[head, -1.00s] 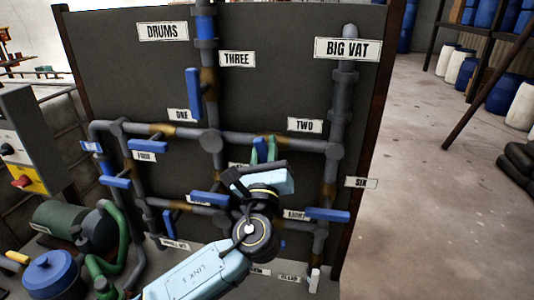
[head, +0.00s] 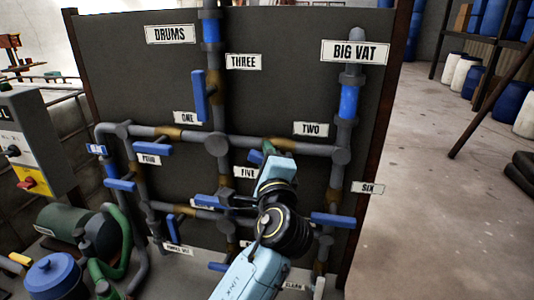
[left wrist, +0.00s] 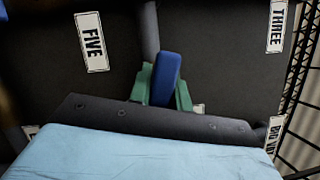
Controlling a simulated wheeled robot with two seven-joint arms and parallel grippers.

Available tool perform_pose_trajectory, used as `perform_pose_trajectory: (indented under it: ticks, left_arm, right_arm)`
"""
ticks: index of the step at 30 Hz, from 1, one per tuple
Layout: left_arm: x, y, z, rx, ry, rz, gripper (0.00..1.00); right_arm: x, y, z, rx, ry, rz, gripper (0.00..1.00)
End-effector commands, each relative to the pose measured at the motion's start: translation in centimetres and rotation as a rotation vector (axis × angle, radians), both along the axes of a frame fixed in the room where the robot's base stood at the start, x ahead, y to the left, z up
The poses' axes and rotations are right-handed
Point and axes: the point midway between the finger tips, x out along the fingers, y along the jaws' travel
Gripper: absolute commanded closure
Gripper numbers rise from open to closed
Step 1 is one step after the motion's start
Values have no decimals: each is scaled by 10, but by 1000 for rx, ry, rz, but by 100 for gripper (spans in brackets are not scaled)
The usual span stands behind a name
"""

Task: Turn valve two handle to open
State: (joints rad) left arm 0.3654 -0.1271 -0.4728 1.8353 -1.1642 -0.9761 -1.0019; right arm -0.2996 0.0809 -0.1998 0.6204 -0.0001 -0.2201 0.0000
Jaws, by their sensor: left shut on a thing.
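The valve two handle is a blue lever (head: 268,147) on the horizontal pipe, left of and below the TWO sign (head: 311,129). My left gripper (head: 262,153) is at this lever, largely hidden behind my own wrist in the head view. In the left wrist view, its green fingers (left wrist: 163,88) stand on both sides of the blue lever (left wrist: 167,78) and are shut on it. The lever's exact angle to the pipe is hard to tell in the head view. My right gripper is out of view.
The BIG VAT pipe has a blue-filled section (head: 348,102). Other blue levers stand close by, such as those near THREE (head: 199,96) and SIX (head: 333,220). A control box (head: 25,145) and blue drum (head: 53,275) stand left.

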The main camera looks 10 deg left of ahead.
Motion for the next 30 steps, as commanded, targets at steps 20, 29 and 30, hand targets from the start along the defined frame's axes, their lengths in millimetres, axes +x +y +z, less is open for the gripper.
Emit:
perform_pose_trajectory:
  ticks: [20, 29, 30]
  left_arm:
    - [0, 1, -4, -215, 0, -1, 100]
    - [0, 1, -4, -214, 1, 0, 100]
    - [0, 1, -4, -214, 1, 0, 76]
  right_arm:
    - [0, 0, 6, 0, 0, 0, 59]
    - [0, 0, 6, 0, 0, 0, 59]
    - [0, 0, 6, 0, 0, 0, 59]
